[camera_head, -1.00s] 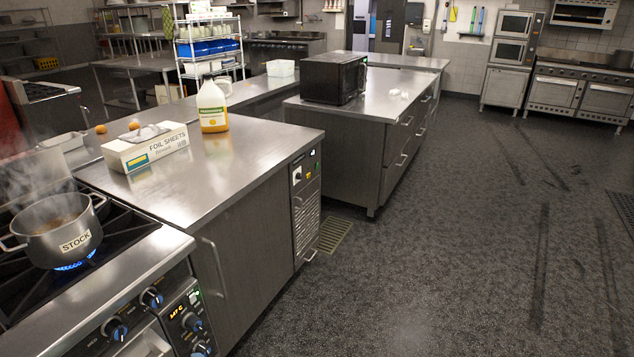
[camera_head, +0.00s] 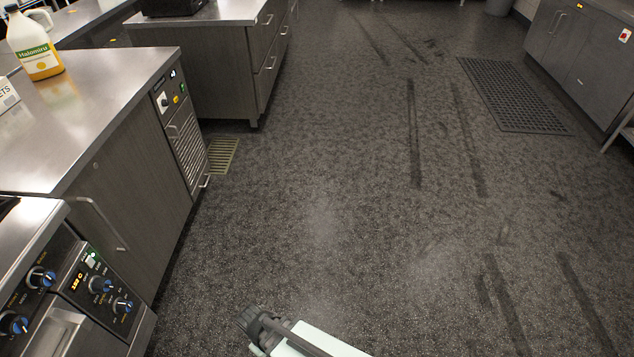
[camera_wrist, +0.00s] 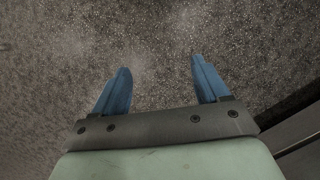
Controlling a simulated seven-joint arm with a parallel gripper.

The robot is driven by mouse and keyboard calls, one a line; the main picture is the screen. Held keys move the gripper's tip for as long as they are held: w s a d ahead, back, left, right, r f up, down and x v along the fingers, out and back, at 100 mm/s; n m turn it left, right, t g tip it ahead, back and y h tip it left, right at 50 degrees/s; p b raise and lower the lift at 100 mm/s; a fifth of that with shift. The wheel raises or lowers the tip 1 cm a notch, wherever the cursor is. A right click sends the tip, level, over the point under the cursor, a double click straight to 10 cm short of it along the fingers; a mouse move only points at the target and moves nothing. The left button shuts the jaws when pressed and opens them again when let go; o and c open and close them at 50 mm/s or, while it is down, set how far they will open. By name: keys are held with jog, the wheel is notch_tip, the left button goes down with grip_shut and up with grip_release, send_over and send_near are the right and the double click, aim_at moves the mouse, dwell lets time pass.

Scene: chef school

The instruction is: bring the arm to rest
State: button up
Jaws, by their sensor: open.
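My gripper (camera_wrist: 160,85) shows in the wrist view with its two blue fingers spread apart. Nothing is between the fingers, and only the dark speckled floor (camera_wrist: 160,30) lies beyond them. In the head view a pale part of my arm with a dark joint shows at the bottom edge, over the floor. The gripper's fingers cannot be made out in the head view.
A steel counter (camera_head: 110,85) with a Halomiru jug (camera_head: 35,45) and the stove's knob panel (camera_head: 75,285) stand at left. Another counter (camera_head: 210,65) is behind. A floor mat (camera_head: 515,95) and grey cabinets (camera_head: 575,50) are at right. The middle floor is clear.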

jog(key=s+d+f+m+g+y, duration=0.1)
jog(key=d+f+m, duration=0.1)
jog(key=d, duration=0.8)
jog(key=s+d+f+m+g+y, duration=0.1)
jog(key=d+m, duration=0.4)
jog(key=d, duration=0.5)
jog(key=s+d+f+m+g+y, duration=0.1)
jog(key=d+f+m+g, duration=0.2)
jog(key=d, duration=0.7)
jog(key=shift+s+d+f+m, duration=0.3)
jog(key=shift+d+f+m, duration=0.05)
jog(key=shift+f+m, duration=0.15)
